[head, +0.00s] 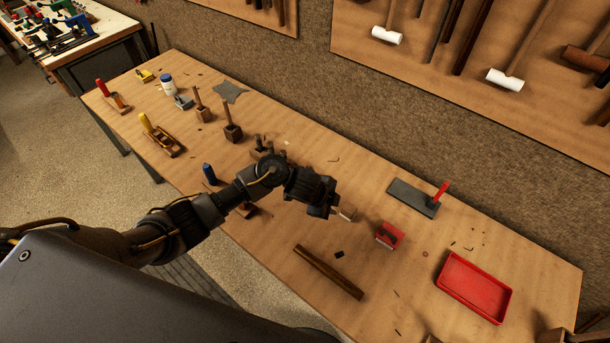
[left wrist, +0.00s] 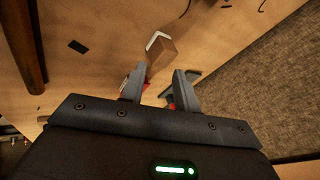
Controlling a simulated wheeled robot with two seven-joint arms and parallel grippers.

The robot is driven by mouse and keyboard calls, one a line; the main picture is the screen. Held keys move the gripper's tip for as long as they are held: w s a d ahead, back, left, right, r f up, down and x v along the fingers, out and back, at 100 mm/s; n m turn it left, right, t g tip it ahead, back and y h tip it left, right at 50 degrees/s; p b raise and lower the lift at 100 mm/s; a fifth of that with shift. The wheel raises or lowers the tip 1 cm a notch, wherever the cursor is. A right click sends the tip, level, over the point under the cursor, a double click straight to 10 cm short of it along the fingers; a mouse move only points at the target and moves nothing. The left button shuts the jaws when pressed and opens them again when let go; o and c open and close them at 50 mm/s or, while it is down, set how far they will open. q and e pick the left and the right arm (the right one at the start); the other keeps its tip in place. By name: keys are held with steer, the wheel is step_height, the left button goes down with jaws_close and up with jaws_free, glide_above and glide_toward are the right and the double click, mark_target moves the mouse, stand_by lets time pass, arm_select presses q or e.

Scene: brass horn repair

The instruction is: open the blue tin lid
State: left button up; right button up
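I can make out no clearly blue tin in either view. The nearest match in colour is a white jar with a dark blue cap (head: 167,83), upright at the far left of the bench. My left gripper (head: 331,212) is over the middle of the bench, well away from that jar. In the left wrist view its two fingers (left wrist: 158,88) are apart with a gap between them. My right gripper is not in view.
The bench holds a red tray (head: 474,288), a red box-like item (head: 389,235), a grey plate (head: 412,197) and a long wooden bar (head: 328,271). Wooden planes and handled blocks stand at left. Hammers hang on the wall board (head: 430,45).

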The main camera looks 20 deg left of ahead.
arm_select(q)
steer(key=w+a+r+m+g+y, duration=0.1)
steer(key=w+a+r+m+y, duration=0.1)
steer(key=w+a+r, duration=0.3)
steer(key=w+a+r+m+g+y, duration=0.1)
steer(key=w+a+r+m+y, duration=0.15)
steer(key=a, duration=0.45)
steer(key=shift+n+h, duration=0.45)
steer(key=b+x, duration=0.4)
steer(key=x, duration=0.6)
steer(key=shift+s+a+b, duration=0.15)
steer(key=shift+b, duration=0.15)
steer(key=shift+f, duration=0.65)
steer(key=shift+w, duration=0.2)
jaws_close()
